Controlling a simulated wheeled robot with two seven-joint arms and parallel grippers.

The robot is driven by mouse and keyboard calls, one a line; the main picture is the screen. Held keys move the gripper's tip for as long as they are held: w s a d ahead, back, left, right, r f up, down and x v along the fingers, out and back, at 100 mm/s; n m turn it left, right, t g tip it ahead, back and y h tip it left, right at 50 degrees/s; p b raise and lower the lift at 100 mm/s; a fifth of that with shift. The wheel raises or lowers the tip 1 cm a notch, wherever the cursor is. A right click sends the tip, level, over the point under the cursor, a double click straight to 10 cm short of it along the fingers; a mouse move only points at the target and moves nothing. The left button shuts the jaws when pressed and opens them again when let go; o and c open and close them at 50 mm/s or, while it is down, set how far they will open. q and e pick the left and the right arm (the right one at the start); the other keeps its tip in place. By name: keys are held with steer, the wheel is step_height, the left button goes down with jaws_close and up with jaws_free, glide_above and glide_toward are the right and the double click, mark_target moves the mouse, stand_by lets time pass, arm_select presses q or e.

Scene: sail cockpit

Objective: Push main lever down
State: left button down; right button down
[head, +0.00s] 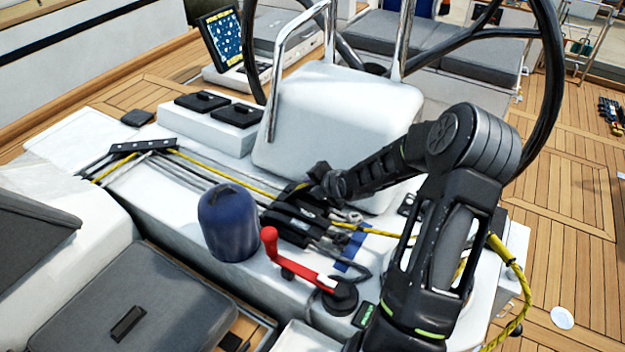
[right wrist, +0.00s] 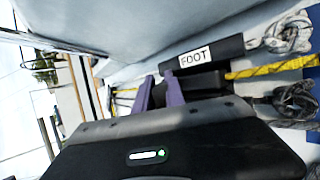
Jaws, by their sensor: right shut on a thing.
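A bank of black rope-clutch levers (head: 292,220) sits on the white cockpit top, with yellow and grey lines running through it. In the right wrist view one black lever (right wrist: 208,55) carries a white "FOOT" label. My right gripper (head: 312,186) reaches in from the right to the far end of the bank. In the right wrist view its purple fingers (right wrist: 160,92) are shut on a black lever beside the FOOT one. That lever is mostly hidden by the gripper, and I cannot read a label on it. My left gripper is not in view.
A blue-covered winch (head: 230,222) stands left of the clutches. A red winch handle (head: 297,262) sits in front of them. The steering wheel (head: 552,80) and a metal rail (head: 275,85) rise behind. A yellow rope (head: 518,290) hangs at right.

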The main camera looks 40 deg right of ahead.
steer(key=c, duration=1.4)
jaws_free()
steer(key=shift+r, duration=0.1)
steer(key=shift+s+r, duration=0.15)
steer(key=shift+s, duration=0.15)
steer(key=p+v, duration=0.2)
steer(key=v, duration=0.5)
steer(key=shift+c, duration=0.5)
